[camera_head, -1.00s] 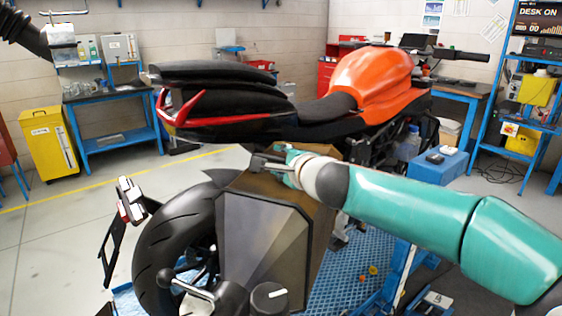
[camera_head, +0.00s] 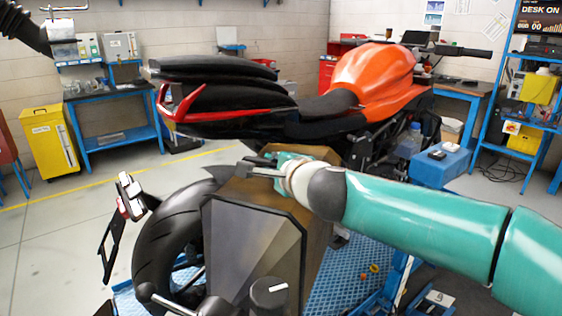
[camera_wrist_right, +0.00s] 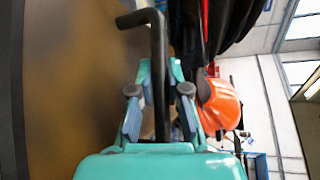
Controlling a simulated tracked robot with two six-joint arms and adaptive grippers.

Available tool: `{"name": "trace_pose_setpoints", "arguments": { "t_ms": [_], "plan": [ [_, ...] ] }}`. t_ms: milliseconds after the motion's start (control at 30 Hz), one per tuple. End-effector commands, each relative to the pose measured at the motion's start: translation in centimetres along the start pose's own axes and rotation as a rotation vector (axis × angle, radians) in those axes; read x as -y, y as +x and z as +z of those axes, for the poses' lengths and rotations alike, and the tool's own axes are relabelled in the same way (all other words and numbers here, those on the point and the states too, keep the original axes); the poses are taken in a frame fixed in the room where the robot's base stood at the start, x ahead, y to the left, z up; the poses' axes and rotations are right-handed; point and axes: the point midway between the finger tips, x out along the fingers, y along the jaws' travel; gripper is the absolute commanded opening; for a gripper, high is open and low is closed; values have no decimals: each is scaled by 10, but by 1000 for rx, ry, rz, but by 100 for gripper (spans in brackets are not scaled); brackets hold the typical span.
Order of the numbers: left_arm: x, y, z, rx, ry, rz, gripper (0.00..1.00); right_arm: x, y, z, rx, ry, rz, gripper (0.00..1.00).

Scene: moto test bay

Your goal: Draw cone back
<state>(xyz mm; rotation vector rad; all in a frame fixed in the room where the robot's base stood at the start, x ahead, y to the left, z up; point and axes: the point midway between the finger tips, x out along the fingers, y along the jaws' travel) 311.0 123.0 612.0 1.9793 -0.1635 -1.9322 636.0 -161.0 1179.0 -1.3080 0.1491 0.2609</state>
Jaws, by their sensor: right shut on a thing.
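A large dark, faceted hood with a tapered face (camera_head: 250,235) and brown sides stands in front of the rear wheel; it may be the cone. It also fills the left of the right wrist view (camera_wrist_right: 70,90). My right gripper (camera_head: 258,168) is at the hood's top edge, its arm coming in from the right. In the right wrist view, my right gripper (camera_wrist_right: 158,105) is shut on a black bent handle bar (camera_wrist_right: 157,55), which passes between the fingers and bends left toward the hood. My left gripper is not in view.
A motorcycle with an orange tank (camera_head: 372,72) stands behind the hood, its rear wheel (camera_head: 165,245) partly covered. A blue toolbox (camera_head: 440,167) is at right. A yellow cabinet (camera_head: 50,143) and a blue bench (camera_head: 118,150) stand at left. Open floor lies at left.

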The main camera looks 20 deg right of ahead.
Motion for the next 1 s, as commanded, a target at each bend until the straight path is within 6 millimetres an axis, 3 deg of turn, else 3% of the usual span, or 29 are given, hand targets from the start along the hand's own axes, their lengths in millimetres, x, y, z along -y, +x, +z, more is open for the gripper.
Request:
{"name": "trace_pose_setpoints", "arguments": {
  "t_ms": [33, 100, 300, 700, 733, 867, 1000],
  "plan": [
    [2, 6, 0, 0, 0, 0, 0, -13, -11, 14, 12, -6, 7, 0],
    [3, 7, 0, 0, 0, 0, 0, -19, -25, 27, 11, -5, 7, 0],
    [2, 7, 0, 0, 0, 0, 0, -34, -57, 55, 6, -4, 7, 0],
    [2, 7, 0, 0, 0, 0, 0, -40, -64, 61, 2, -2, 10, 0],
    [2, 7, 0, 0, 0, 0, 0, -40, -64, 61, 2, -1, 10, 17],
    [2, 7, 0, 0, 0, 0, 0, -40, -64, 61, 2, -1, 9, 38],
    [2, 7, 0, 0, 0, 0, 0, -38, -64, 60, 2, -1, 6, 41]
  ]
}}
